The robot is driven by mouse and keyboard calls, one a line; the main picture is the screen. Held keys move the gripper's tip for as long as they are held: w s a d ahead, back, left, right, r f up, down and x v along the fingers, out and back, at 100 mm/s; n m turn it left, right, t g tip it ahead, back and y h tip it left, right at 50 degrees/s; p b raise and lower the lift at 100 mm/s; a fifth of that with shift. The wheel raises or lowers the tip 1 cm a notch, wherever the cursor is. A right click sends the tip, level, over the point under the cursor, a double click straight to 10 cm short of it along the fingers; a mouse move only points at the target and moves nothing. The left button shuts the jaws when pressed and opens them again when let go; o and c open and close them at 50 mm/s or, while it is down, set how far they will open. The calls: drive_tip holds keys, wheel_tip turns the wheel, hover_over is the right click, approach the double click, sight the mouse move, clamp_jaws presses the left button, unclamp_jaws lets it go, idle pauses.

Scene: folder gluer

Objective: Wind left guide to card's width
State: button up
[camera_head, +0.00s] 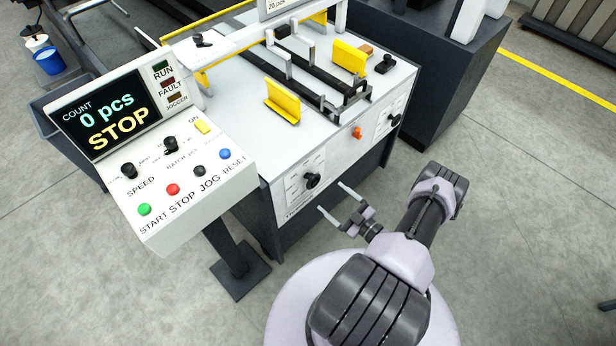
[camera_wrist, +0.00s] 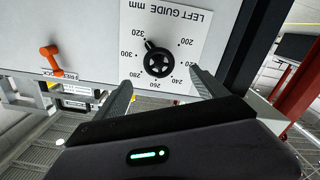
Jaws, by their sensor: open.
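The left guide handwheel (camera_wrist: 158,62) is a black round knob on a white dial plate (camera_wrist: 200,22) marked "LEFT GUIDE mm", upside down in the wrist view. Its small crank grip points up-left, close to the 320 mark. The same knob (camera_head: 312,180) shows on the machine's front in the head view. My gripper (camera_wrist: 160,77) is open and empty, its fingers either side of the knob's lower part in the picture; it seems short of the knob. In the head view my gripper (camera_head: 330,196) is in front of the panel. A yellow guide plate (camera_head: 283,104) stands on the machine top.
A second yellow plate (camera_head: 349,57) stands further right. An orange lever (camera_wrist: 52,60) sits beside the dial plate. Another black knob (camera_head: 394,120) is on the right of the front. The control console (camera_head: 160,150) reads "0 pcs STOP". Floor right of my arm is clear.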

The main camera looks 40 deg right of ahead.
sight(315, 183)
drive_tip(key=w, duration=0.7)
drive_tip(key=w+b, duration=0.1)
drive_tip(key=w, duration=0.2)
drive_tip(key=shift+w+a, duration=0.3)
drive_tip(key=c, duration=1.4)
drive_tip(key=shift+o, duration=0.2)
